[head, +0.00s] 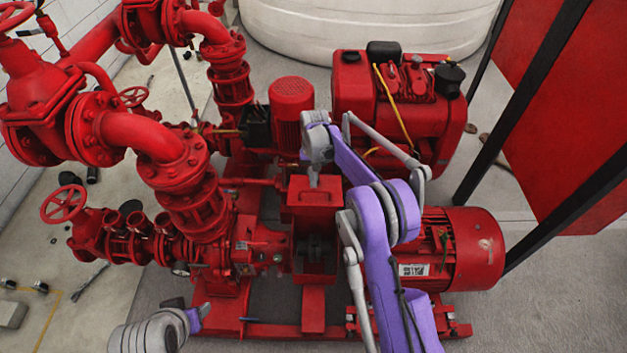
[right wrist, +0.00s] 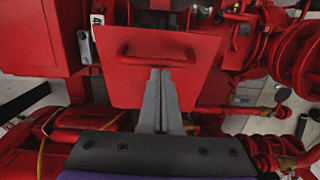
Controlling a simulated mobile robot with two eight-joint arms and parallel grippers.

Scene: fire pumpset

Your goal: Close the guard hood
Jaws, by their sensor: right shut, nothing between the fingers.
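The guard hood (head: 313,192) is a red box-like cover in the middle of the pumpset. It stands raised, and the coupling (head: 317,247) shows uncovered in the open housing below it. In the right wrist view the hood (right wrist: 125,80) shows as a red panel with a bar handle (right wrist: 153,60) across its upper part. My right gripper (head: 313,180) is shut and empty, pointing down at the hood. In the wrist view its fingertips (right wrist: 160,73) lie over the panel just below the handle. I cannot tell if they touch.
A red electric motor (head: 465,248) lies right of the housing. A red engine (head: 395,95) stands behind. Red pipes and valves (head: 165,150) crowd the left. Black posts (head: 520,105) rise at the right. Part of my left arm shows at the lower left.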

